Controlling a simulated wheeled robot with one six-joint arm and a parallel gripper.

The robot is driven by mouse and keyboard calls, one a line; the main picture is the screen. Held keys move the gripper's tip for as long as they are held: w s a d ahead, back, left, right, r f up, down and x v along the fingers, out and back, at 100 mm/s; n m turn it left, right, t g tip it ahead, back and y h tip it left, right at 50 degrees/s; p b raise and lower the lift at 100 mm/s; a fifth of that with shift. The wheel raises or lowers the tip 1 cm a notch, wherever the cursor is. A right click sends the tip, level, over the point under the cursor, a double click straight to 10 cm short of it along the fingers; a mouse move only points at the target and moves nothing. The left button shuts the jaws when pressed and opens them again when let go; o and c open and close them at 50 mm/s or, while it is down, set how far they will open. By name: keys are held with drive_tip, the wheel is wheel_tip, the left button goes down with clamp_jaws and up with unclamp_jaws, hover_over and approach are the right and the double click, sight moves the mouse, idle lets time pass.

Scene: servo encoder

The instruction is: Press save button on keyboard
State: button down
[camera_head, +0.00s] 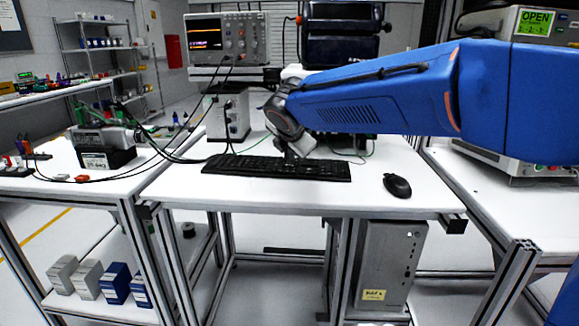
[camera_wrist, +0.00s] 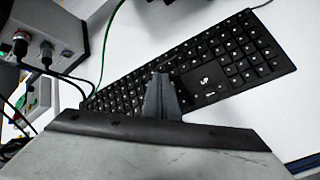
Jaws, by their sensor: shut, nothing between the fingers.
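A black keyboard (camera_head: 277,167) lies on the white table in front of my arm in the head view. The wrist view shows the keyboard (camera_wrist: 245,52) close up, running diagonally, with a dark panel with a white mark (camera_wrist: 205,84) among the keys. My gripper (camera_wrist: 162,82) is shut and empty, and its tip overlaps the keyboard beside that panel in the wrist view. In the head view my gripper (camera_head: 290,155) is at the keyboard's back edge, partly hidden by the wrist. I cannot tell whether the tip touches a key. Key labels are too small to read.
A black mouse (camera_head: 397,186) lies right of the keyboard. A grey box with cables (camera_head: 228,115) stands behind it at the left, and it also shows in the wrist view (camera_wrist: 45,42). Cables cross the table's left side. The white table (camera_head: 300,195) is clear in front.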

drive_tip(key=shift+f, duration=0.75)
idle(0.8)
drive_tip(key=shift+r, duration=0.8)
drive_tip(key=shift+r, duration=0.15)
wheel_tip(320, 180, up, 5)
drive_tip(key=shift+f, duration=0.15)
idle(0.5)
drive_tip(key=shift+s, duration=0.1)
idle(0.4)
